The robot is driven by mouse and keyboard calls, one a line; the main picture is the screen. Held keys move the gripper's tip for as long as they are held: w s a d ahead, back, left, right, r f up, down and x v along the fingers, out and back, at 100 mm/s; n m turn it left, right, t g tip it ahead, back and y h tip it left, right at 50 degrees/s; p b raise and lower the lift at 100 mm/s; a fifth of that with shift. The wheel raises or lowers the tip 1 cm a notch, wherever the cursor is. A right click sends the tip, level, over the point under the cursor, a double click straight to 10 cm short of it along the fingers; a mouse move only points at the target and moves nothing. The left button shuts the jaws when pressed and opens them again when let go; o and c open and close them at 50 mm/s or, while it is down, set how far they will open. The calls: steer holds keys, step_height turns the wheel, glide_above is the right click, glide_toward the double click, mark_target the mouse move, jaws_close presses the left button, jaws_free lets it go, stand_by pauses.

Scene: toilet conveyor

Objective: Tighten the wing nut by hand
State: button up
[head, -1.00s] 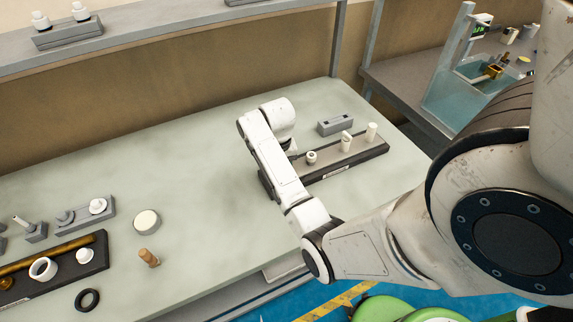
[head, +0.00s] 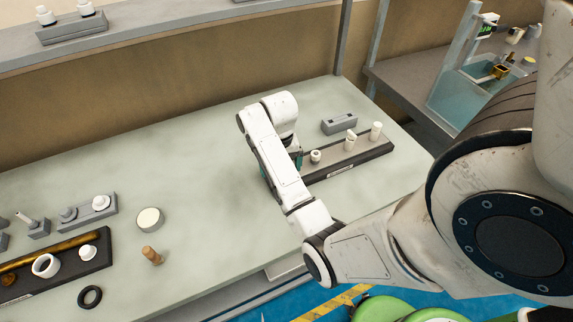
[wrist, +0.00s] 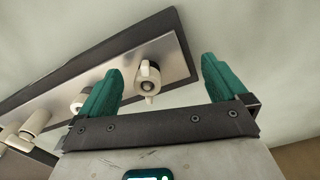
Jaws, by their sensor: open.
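The wing nut (wrist: 147,77) is a cream-white piece with a round dark-centred middle and two short wings, on a metal-topped dark board (wrist: 108,67). In the wrist view it lies between the two teal fingers of my gripper (wrist: 160,70), with clear gaps on both sides. My gripper is open and empty. In the head view the board (head: 345,166) shows on the right of the bench, its left end hidden by my arm. The small white fitting (head: 316,156) nearest my arm looks like the wing nut. My gripper is mostly hidden there, with a little teal showing.
Two other white fittings (head: 351,137) (head: 376,131) stand farther along the board. A grey block (head: 339,123) lies behind it. A white disc (head: 150,220), a wooden peg (head: 152,256) and a black ring (head: 90,296) are at left. The bench between is clear.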

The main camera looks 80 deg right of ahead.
steer(key=shift+s+d, duration=0.1)
steer(key=shift+d+r, duration=0.1)
steer(key=shift+r, duration=1.35)
steer(key=shift+r, duration=0.1)
